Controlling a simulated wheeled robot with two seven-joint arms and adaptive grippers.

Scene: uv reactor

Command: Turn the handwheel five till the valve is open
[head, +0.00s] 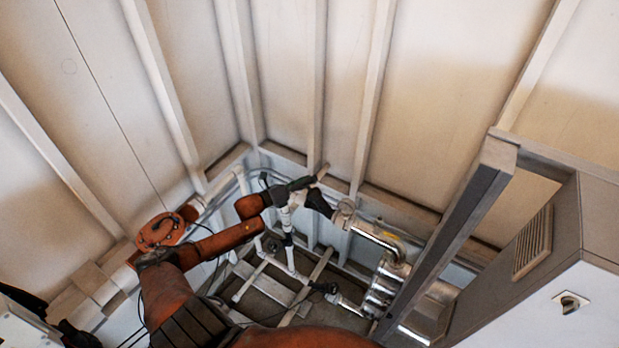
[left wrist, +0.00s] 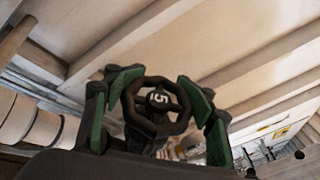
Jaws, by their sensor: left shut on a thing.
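Handwheel five (left wrist: 134,103) is a dark spoked wheel with a white "5" on its hub, in the middle of the left wrist view. My left gripper (left wrist: 158,88) has its green-padded fingers on either side of the wheel's rim and is shut on it. In the head view my left gripper (head: 308,192) is at the white pipework near the back corner, and I cannot make out the wheel there. The valve's inside is hidden, so I cannot tell how far it is open. My right gripper is not in view.
White pipes (head: 287,222) stand below my left gripper. Shiny metal cylinders (head: 383,287) and a pipe elbow (head: 385,238) are to the right. A grey post (head: 455,235) and a cabinet (head: 560,250) with a vent and knob stand further right. Ribbed walls close in the back.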

